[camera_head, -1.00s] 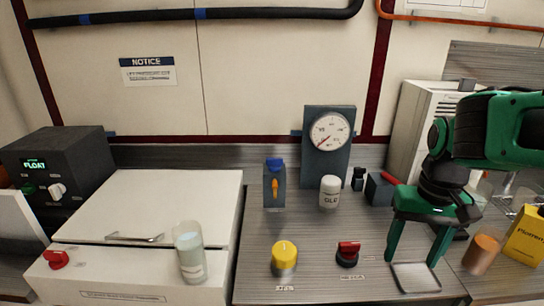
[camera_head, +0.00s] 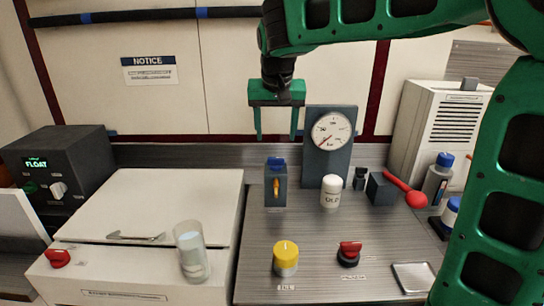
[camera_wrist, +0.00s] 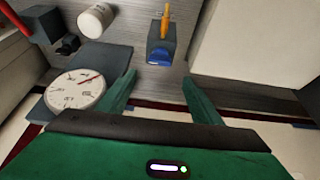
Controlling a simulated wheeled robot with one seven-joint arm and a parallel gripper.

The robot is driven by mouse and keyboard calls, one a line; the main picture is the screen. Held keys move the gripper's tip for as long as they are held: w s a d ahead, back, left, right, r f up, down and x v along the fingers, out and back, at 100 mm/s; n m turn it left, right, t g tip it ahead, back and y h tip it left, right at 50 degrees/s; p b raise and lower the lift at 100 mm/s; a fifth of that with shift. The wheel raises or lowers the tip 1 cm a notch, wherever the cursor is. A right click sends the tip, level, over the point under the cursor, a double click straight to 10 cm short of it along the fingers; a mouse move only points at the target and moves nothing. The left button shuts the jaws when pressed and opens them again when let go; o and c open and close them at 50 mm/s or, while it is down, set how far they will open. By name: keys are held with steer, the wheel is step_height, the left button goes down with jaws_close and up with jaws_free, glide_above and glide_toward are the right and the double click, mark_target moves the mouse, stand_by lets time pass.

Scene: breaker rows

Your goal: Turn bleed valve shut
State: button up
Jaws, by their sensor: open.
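No readable label marks the bleed valve. A grey block with a blue top and an upright orange lever (camera_head: 276,187) stands at the back of the ribbed metal bench; it also shows in the wrist view (camera_wrist: 161,48). A yellow round knob (camera_head: 285,258) and a red-topped knob (camera_head: 349,254) sit at the bench front. A red ball-ended lever (camera_head: 402,189) extends from a dark box at the right. My gripper (camera_head: 276,137) is open and empty, pointing down above the orange-lever block. In the wrist view its fingers (camera_wrist: 159,80) are apart, with the block beyond them.
A pressure gauge (camera_head: 331,130) on a dark upright panel stands just right of my gripper. A white-lidded jar (camera_head: 330,191) stands below it. A glass (camera_head: 191,252) stands at the left on the white cabinet (camera_head: 150,210). Bottles (camera_head: 437,178) stand at the right, near my arm.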

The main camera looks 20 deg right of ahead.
mark_target(276, 158)
steer(key=x, duration=1)
steer(key=shift+s, duration=0.1)
